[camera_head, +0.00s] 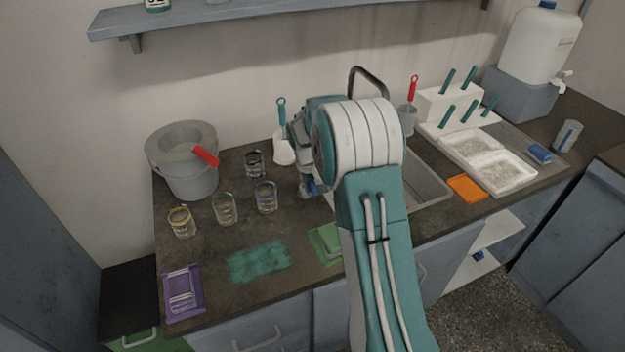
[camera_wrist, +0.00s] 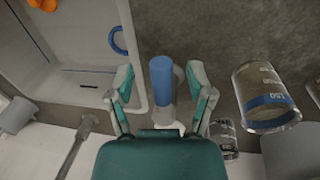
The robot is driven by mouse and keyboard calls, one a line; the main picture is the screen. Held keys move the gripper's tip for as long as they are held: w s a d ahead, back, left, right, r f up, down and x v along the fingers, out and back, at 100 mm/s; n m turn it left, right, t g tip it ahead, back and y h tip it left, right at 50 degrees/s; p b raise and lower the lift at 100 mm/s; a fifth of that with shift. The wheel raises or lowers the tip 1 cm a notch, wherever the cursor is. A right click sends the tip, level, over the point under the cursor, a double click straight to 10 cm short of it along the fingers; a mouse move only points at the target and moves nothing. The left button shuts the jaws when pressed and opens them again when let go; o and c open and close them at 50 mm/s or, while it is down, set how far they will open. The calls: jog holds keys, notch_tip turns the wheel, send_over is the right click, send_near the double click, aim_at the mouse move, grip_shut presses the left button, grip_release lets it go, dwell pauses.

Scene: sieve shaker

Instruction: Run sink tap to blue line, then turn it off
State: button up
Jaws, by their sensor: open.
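My gripper (camera_wrist: 161,76) is open, with one finger on each side of a blue upright handle (camera_wrist: 162,88) on a grey base beside the sink; I see gaps on both sides. In the head view my gripper (camera_head: 307,184) is partly hidden by my arm. The sink (camera_head: 432,190) is partly covered by my arm. It shows at the upper left of the wrist view, with a blue ring (camera_wrist: 118,40) in it. The curved tap spout (camera_head: 369,72) rises behind my arm; I see no water running. A glass beaker with a blue band (camera_head: 266,197) stands left of my gripper.
Other beakers (camera_head: 225,209) and a grey bucket (camera_head: 189,165) with a red handle stand to the left. A white brush holder (camera_head: 283,150) is behind my gripper. White trays (camera_head: 503,173) and an orange pad (camera_head: 467,188) lie right of the sink. The front counter holds flat mats.

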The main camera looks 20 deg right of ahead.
jog(key=shift+a+f, duration=0.1)
jog(key=shift+f, duration=0.05)
grip_shut()
dwell(0.6)
